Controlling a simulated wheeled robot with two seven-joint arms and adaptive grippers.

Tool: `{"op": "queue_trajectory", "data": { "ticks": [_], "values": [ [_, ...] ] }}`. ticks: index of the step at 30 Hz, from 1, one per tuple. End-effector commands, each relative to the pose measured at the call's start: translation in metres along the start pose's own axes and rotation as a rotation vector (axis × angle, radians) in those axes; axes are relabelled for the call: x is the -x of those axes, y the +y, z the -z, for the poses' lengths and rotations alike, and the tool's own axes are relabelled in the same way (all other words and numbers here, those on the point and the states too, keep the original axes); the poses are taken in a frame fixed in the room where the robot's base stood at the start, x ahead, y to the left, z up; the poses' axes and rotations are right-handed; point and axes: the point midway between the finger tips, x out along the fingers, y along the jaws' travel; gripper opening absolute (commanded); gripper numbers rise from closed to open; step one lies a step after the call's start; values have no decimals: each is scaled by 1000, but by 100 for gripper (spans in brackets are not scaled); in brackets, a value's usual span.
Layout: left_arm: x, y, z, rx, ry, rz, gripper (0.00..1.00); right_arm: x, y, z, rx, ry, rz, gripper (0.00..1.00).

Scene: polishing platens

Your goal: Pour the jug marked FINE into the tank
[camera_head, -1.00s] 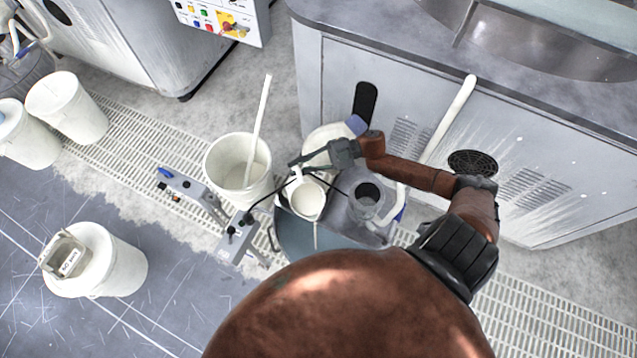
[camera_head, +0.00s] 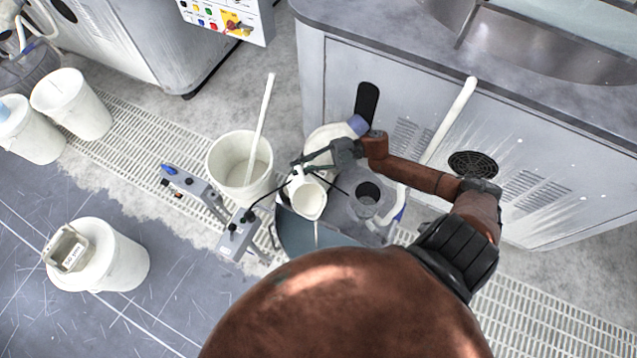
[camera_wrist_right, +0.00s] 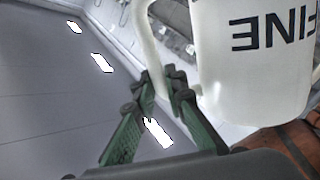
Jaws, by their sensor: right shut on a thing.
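The white jug (camera_head: 308,202) is marked FINE, and its lettering shows in the right wrist view (camera_wrist_right: 270,36). My right gripper (camera_head: 299,164) is shut on the jug's handle; the fingers close around it in the wrist view (camera_wrist_right: 160,92). The jug is held over the blue-grey tank (camera_head: 292,238), with its open mouth showing from above. A thin pale line, seemingly a stream, runs down from its lip into the tank. A grey cover with a round opening sits at the tank's right side. My left gripper is out of view.
A white bucket (camera_head: 228,160) with a stick stands left of the tank. A white container with a blue cap (camera_head: 327,140) stands behind. A lidded white drum (camera_head: 115,262) is at lower left. The grey machine cabinet (camera_head: 405,100) bounds the back right.

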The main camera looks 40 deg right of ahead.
Motion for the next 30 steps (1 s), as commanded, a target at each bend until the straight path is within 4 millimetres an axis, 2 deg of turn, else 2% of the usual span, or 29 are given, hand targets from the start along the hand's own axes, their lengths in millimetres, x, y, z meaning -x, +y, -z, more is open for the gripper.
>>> {"op": "queue_trajectory", "data": {
  "ticks": [11,30],
  "values": [
    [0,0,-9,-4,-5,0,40,0,5,8,36,5,-5,0],
    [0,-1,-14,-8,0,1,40,-1,5,16,85,6,-4,0]
  ]
}}
